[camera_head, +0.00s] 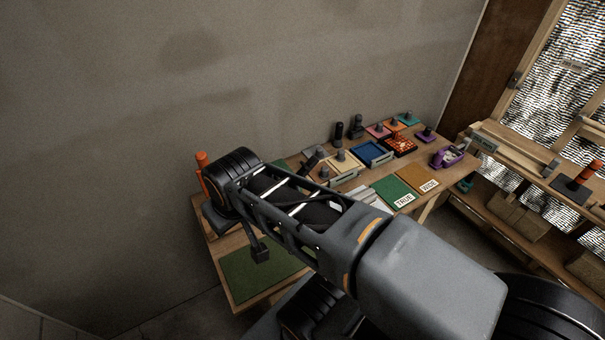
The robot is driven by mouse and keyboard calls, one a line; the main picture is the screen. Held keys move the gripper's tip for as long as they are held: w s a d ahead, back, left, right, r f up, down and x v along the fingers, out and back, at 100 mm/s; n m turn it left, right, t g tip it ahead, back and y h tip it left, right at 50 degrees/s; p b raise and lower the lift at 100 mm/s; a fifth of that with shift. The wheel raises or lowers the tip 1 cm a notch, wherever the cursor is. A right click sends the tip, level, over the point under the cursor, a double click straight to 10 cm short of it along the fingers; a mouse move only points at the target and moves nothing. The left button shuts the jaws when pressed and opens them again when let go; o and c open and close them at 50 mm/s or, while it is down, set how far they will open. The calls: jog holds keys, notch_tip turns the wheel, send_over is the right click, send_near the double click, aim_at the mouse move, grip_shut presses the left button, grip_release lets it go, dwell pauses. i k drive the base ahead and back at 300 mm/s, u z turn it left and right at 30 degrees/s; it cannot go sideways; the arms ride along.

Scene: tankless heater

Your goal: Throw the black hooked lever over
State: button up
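I cannot clearly make out the black hooked lever. Several small black upright pieces stand at the back of the workbench (352,186). One is a plain dark post (339,132), and beside it on the right is a black piece with a bulkier, uneven outline (357,126). A tilted dark bar (312,160) shows just behind my arm. Any of these could be the lever; they are too small to tell. My arm crosses the picture from the lower right to the left end of the bench and hides part of it. My gripper's fingers cannot be made out.
An orange-red cylinder (202,165) stands at the bench's left end. A blue tray (372,152), an orange-red grid (400,145), a purple tool (448,156) and green (393,190) and brown (418,178) mats lie rightward. A wall stands behind; a shelf (540,165) stands right.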

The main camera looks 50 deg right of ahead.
aim_at(308, 168)
jog(key=k, duration=1)
jog(key=z, duration=1.65)
jog(key=i, duration=1.2)
jog(key=u, duration=1.55)
